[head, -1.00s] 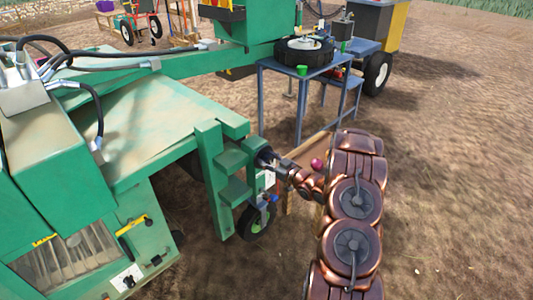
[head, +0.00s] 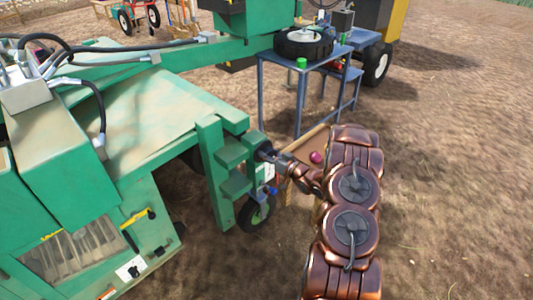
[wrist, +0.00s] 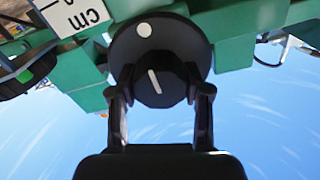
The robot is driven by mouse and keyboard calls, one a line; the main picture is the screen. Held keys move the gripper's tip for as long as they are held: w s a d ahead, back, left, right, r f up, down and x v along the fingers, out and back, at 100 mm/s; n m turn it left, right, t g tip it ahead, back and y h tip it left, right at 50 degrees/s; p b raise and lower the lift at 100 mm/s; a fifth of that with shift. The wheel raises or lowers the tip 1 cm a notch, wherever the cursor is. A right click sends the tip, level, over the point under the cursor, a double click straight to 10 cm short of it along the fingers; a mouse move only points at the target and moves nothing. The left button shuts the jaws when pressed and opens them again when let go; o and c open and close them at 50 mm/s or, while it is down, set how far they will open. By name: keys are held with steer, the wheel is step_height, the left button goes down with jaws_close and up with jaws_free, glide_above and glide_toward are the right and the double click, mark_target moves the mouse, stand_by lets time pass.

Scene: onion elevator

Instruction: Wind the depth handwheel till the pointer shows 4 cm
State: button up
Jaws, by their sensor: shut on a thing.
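The depth handwheel (wrist: 170,38) is a black disc with a white dot near its rim and a dark hub (wrist: 158,84) marked by a white line. It fills the upper middle of the wrist view. My gripper (wrist: 160,100) is shut on the hub, one finger on each side. A white scale plate (wrist: 75,14) marked "cm" shows upside down at the upper left, mostly cut off by the frame, so the pointer reading cannot be told. In the head view my gripper (head: 268,155) reaches the green machine's post (head: 215,170), and the wheel is mostly hidden.
A small ground wheel (head: 256,214) stands below the post. A blue table (head: 292,85) with a tyre (head: 303,43) and a green cup (head: 301,63) stands behind. A wooden crate (head: 318,137) with a red onion (head: 316,157) lies beside my arm. Bare soil is free at the right.

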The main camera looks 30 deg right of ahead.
steer(key=o, duration=1.2)
steer(key=shift+c, duration=0.2)
steer(key=v, duration=1.2)
steer(key=shift+r, duration=0.1)
steer(key=shift+w, duration=0.1)
